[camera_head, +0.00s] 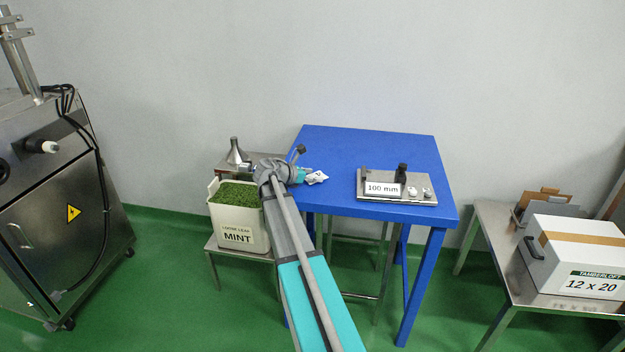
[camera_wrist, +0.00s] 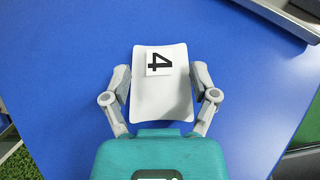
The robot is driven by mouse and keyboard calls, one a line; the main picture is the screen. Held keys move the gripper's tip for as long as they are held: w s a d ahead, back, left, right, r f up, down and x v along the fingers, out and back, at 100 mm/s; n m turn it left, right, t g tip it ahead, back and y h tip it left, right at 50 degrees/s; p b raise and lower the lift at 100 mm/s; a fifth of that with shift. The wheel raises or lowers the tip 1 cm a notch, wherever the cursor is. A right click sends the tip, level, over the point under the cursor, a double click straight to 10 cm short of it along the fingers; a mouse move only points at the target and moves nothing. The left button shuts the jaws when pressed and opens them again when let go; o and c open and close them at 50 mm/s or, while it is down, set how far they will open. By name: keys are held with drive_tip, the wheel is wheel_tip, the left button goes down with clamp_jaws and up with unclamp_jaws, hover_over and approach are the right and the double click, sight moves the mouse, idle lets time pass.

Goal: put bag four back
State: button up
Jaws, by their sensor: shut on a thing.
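Bag four (camera_wrist: 163,98) is a small white bag with a black 4 on a label, seen in the wrist view between the fingers. My gripper (camera_wrist: 162,88) is shut on it, one finger at each side edge. In the head view the bag (camera_head: 317,177) shows as a small white shape at the left front of the blue table (camera_head: 365,146), with my gripper (camera_head: 309,175) at it. I cannot tell whether the bag touches the table top or is just above it.
A steel plate marked 100 mm (camera_head: 413,194) with a black post and small white items lies at the table's right front. A bin of mint (camera_head: 239,237) and a metal funnel (camera_head: 236,154) stand left. A white carton (camera_head: 580,258) sits far right. The table's back is clear.

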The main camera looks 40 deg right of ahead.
drive_tip(key=shift+f, duration=0.1)
drive_tip(key=shift+o, duration=1.2)
drive_tip(key=o, duration=0.3)
drive_tip(key=shift+r, duration=0.25)
drive_tip(key=p+v, duration=0.4)
drive_tip(key=v, duration=0.8)
drive_tip(key=shift+p, duration=0.35)
drive_tip(key=shift+s, duration=0.1)
